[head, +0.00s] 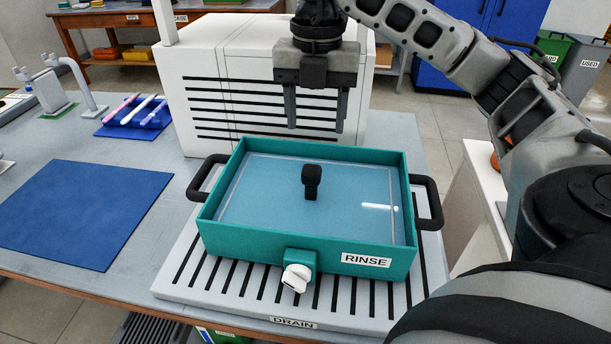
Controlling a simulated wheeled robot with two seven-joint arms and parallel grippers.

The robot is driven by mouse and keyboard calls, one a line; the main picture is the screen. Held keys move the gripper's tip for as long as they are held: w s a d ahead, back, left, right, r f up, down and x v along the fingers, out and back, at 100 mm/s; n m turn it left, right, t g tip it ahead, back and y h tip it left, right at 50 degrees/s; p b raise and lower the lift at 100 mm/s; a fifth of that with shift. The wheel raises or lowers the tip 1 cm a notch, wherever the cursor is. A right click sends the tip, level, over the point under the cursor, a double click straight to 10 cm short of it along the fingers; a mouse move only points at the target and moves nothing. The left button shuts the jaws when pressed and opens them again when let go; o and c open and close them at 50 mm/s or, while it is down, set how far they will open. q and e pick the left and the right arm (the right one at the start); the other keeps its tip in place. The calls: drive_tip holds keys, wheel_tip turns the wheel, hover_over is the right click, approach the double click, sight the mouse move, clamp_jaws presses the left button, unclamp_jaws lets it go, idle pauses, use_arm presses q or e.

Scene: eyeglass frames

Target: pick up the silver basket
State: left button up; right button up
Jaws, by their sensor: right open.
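I cannot make out a silver basket in the head view. A teal tank labelled RINSE (222,232) stands on a slotted grey drain board (175,282). A clear pale-blue surface (265,205), which looks like a lid, fills its top, with an upright black knob (311,180) near the middle. My right gripper (315,129) points down above the tank's back edge, in front of the white machine. Its two fingers are apart with nothing between them. My left gripper is out of view.
The tank has black side handles (429,203) and a white tap (296,277) at the front. A white slotted machine (228,60) stands close behind. A bare blue mat (85,212) lies to the left, with a blue rack of pens (135,117) behind it.

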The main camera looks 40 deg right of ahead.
sight(311, 181)
wheel_tip(311, 181, down, 8)
drive_tip(key=shift+s+r+b, duration=0.1)
drive_tip(key=shift+b, duration=0.45)
drive_tip(key=shift+a+f, duration=0.2)
drive_tip(key=shift+f, duration=1.25)
drive_tip(key=shift+a+f, duration=0.15)
drive_tip(key=shift+f, duration=1.25)
clamp_jaws()
